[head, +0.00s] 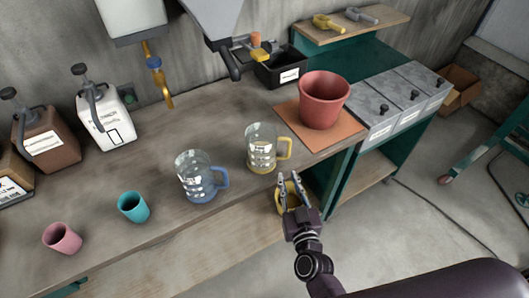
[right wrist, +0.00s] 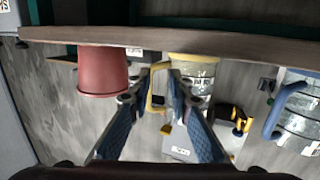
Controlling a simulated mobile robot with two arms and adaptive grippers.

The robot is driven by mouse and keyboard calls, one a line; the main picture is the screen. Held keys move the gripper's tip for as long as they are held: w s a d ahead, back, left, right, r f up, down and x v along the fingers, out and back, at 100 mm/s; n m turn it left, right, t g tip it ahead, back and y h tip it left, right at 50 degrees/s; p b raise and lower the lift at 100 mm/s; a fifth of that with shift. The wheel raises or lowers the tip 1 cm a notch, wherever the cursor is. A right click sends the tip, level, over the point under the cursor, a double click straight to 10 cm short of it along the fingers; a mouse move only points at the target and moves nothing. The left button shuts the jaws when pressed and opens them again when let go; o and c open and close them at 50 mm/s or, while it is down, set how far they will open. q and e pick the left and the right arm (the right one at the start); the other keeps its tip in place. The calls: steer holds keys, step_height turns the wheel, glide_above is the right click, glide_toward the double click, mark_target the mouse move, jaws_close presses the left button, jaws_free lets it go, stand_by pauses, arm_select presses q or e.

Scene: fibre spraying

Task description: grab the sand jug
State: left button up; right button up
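A clear jug with a yellow handle and base (head: 262,152) stands upright near the front edge of the workbench. A similar jug with a blue handle and base (head: 199,181) stands to its left. I cannot read which label says sand. My right gripper (head: 288,178) is open and empty, in front of the yellow jug near the bench edge. In the right wrist view, which looks upside down, the yellow jug (right wrist: 197,72) and its handle show beyond and between the open fingers (right wrist: 158,85), apparently apart from them. The blue jug (right wrist: 301,112) is at the right. My left gripper is not in view.
A red pot (head: 324,101) stands on an orange board right of the jugs. A teal cup (head: 133,207) and a pink cup (head: 62,238) stand at the left. A yellow object (head: 281,197), partly hidden by my gripper, shows below the bench edge.

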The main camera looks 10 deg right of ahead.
steer(key=m+t+h, duration=0.1)
glide_toward(290, 146)
steer(key=w+f, duration=0.1)
steer(key=w, duration=0.4)
steer(key=w+b, duration=0.1)
steer(key=w, duration=0.3)
steer(key=shift+w+d+r+b, duration=0.15)
steer(key=shift+w+d+b, duration=0.15)
steer(key=shift+b, duration=0.05)
steer(key=shift+w, duration=0.65)
steer(key=shift+c, duration=0.5)
steer(key=shift+r, duration=0.1)
jaws_close()
steer(key=shift+r, duration=0.1)
